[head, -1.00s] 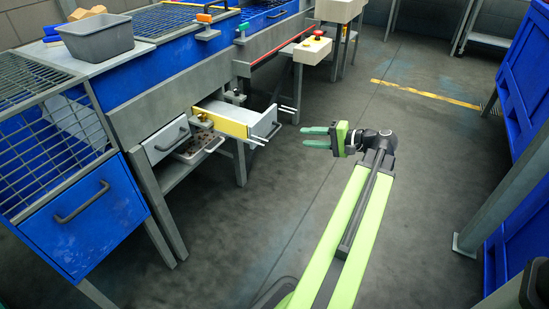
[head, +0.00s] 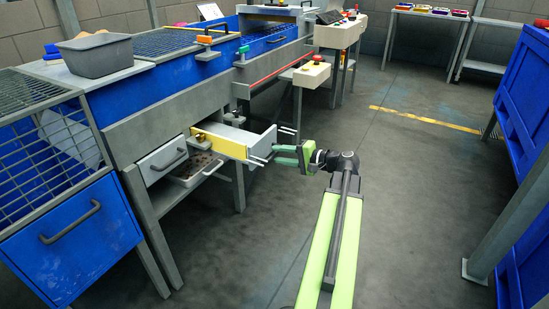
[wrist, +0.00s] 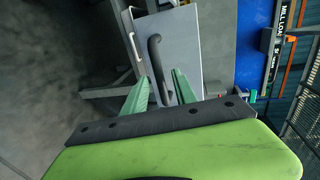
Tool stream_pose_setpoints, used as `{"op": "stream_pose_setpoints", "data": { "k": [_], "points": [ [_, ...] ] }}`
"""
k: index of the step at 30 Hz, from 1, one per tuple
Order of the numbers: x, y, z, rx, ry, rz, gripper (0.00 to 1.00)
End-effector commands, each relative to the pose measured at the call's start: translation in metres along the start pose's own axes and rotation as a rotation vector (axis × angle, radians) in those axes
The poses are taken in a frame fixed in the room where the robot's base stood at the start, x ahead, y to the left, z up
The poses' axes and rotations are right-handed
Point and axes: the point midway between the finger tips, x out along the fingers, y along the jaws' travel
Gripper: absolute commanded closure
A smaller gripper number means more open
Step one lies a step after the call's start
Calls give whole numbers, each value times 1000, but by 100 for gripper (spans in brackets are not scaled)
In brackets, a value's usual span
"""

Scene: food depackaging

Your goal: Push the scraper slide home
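The scraper slide, which I take to be the pulled-out drawer-like part (head: 262,142) with a yellow side and pale front, sticks out from under the blue machine. In the wrist view its grey front panel (wrist: 182,50) fills the upper middle, with a dark bar handle (wrist: 157,62) on it. My gripper (head: 276,155) is at the slide's front, its green fingers pointing left at it. In the wrist view my gripper (wrist: 158,85) is open, fingers apart, with the handle's lower end between the tips. I cannot tell whether they touch it.
A shut drawer (head: 163,159) sits left of the slide, with a tray (head: 195,169) of brown bits below. Grey table legs (head: 239,186) stand under the machine. A red-button box (head: 312,73) stands beyond. The floor (head: 410,190) to the right is clear.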

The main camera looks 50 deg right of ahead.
Motion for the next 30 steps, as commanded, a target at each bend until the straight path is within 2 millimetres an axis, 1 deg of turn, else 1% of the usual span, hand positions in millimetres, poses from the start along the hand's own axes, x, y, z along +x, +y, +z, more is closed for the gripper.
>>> {"op": "stream_pose_setpoints", "data": {
  "k": [1, 6, 14, 15, 21, 23, 30],
  "points": [
    [9, 2, 0, -1, -3, 0, 66],
    [25, 0, 0, -1, -1, 0, 66],
    [27, 0, 0, -1, -2, 0, 66],
    [27, 0, 0, -1, -2, 0, 68],
    [27, 0, 0, -1, -2, 0, 94],
    [27, 0, 0, -1, -2, 0, 100],
    [26, 0, 0, -1, -2, 0, 100]
  ]
}}
